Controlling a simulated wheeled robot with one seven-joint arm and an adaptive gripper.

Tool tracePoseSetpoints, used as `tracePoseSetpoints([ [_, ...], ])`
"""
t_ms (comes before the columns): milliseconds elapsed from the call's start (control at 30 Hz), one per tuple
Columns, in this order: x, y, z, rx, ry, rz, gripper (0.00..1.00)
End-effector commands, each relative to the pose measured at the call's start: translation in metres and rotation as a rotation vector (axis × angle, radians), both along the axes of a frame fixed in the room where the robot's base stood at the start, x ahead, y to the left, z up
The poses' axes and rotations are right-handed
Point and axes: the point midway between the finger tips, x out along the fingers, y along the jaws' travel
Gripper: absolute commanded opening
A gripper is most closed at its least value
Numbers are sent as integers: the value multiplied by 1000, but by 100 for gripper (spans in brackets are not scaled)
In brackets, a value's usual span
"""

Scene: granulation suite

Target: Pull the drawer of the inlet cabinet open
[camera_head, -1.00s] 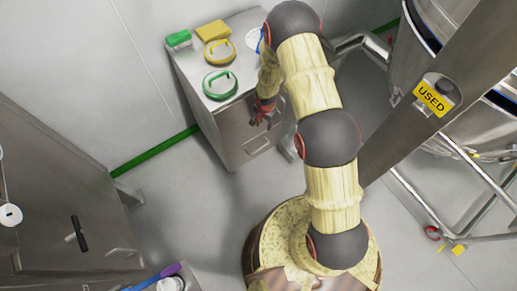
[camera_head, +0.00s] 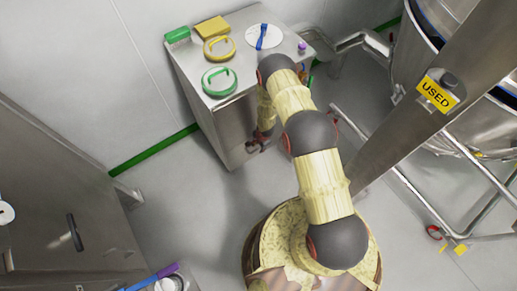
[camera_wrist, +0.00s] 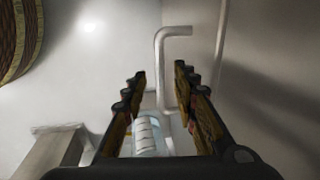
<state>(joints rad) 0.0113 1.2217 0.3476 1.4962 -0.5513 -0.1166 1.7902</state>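The steel cabinet (camera_head: 223,128) stands at the upper middle of the head view, and my arm reaches down its front. My gripper (camera_head: 258,143) is low at that front, small and partly hidden by my arm. In the wrist view my gripper (camera_wrist: 159,76) is open, with its two dark fingers apart. A bent metal bar handle (camera_wrist: 160,70) shows between the fingertips and runs on past them. I cannot tell whether either finger touches it. The drawer's edges are not clear, so I cannot tell whether it stands out from the cabinet.
On the cabinet top are a green ring-handled lid (camera_head: 219,81), a yellow one (camera_head: 221,48), a yellow block (camera_head: 211,27), a green brush (camera_head: 178,36) and a blue tool (camera_head: 262,37). A steel post (camera_head: 400,120) and vessel frame stand right.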

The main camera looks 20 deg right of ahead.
Motion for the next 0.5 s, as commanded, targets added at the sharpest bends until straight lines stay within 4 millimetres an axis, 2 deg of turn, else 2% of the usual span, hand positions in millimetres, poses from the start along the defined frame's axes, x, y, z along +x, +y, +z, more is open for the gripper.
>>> tracePoseSetpoints([
  [33, 1, 0, -9, 0, 1, 0, 29],
  [200, 3, 1, -18, 0, 0, 2, 29],
  [500, 4, 1, -19, 0, 0, 1, 28],
])
